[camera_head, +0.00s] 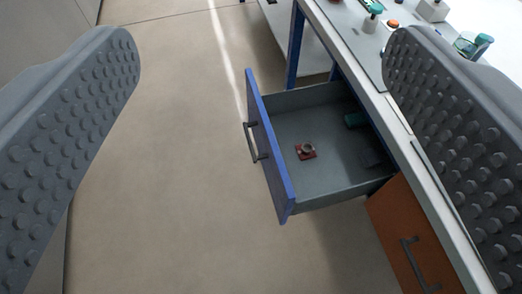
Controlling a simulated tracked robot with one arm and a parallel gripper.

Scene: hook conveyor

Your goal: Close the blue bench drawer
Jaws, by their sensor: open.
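The blue bench drawer (270,152) stands pulled out of the bench, in the middle right of the view. Its blue front faces left and carries a dark bar handle (254,142). Inside its grey tray lie a small red item with a round piece on it (306,150) and a dark green item (355,119) near the bench side. My gripper (262,110) is open, with one studded finger at each side of the view. The drawer shows between the fingers, and neither finger visibly touches it. The right finger hides part of the bench top.
The bench (345,37) runs along the right, with small items on top, including a green-and-white one (372,16) and a glass jar (472,45). An orange drawer front (412,238) with a dark handle is below right. The floor (170,160) left of the drawer is clear.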

